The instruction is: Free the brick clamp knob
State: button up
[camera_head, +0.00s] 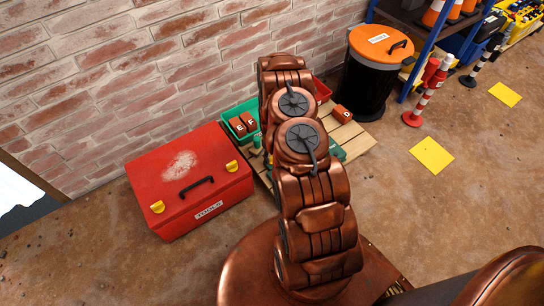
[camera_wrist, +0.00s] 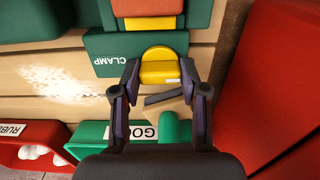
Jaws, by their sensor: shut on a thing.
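In the wrist view a green clamp (camera_wrist: 105,58) labelled CLAMP, upside down in the picture, sits on a pale wooden surface. An orange-red brick (camera_wrist: 147,7) shows at the top edge against the clamp. A yellow knob (camera_wrist: 160,70) stands at the clamp's near side. My gripper (camera_wrist: 160,80) has one finger on each side of the knob and is shut on it. In the head view my arm hides the gripper, the knob and most of the clamp.
The wooden pallet (camera_head: 362,140) carries a red brick marked D (camera_head: 342,113). A green bin (camera_head: 228,115) holds bricks E and F. A red toolbox (camera_head: 225,178) stands left of the pallet, and a black bin with an orange lid (camera_head: 365,42) behind it.

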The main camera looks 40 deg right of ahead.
jog(key=shift+d, duration=0.1)
jog(key=o, duration=1.1)
jog(key=shift+o, duration=0.2)
notch_tip(320, 180, up, 12)
dwell(0.7)
